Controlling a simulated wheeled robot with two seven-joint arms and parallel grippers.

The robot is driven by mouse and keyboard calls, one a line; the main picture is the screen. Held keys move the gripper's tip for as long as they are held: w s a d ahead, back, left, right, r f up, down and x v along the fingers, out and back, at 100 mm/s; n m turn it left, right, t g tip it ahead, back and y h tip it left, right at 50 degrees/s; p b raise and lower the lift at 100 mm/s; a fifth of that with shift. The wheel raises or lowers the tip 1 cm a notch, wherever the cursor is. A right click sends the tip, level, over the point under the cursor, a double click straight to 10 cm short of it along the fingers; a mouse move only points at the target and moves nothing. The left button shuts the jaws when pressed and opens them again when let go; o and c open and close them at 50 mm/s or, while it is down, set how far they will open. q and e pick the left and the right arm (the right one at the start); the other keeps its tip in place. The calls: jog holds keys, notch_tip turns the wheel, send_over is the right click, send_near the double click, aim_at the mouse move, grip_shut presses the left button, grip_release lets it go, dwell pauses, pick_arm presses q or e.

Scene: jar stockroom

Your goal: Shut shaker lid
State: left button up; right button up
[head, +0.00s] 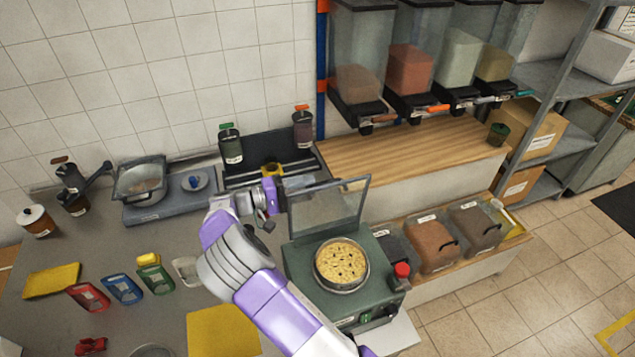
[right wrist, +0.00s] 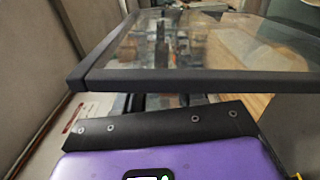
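The shaker (head: 345,300) is a dark green machine on the right side of the bench. A round sieve pan (head: 341,264) with pale, dark-flecked contents sits on it. Its clear, dark-framed lid (head: 330,207) stands raised at the back, tilted up. My right gripper (head: 268,196) is beside the lid's left edge; whether it touches is unclear. In the right wrist view the lid's frame and clear pane (right wrist: 200,50) lie just beyond my purple gripper body. The finger gap does not show clearly. My left gripper is not in view.
A red knob (head: 402,270) is on the shaker's right side. A scale (head: 165,203) and jars are at the back left. Colored frames (head: 122,289) and a yellow mat (head: 222,331) lie on the bench.

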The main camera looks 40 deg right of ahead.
jog(key=shift+x, duration=1.9)
jog(key=shift+w, duration=0.1)
grip_shut()
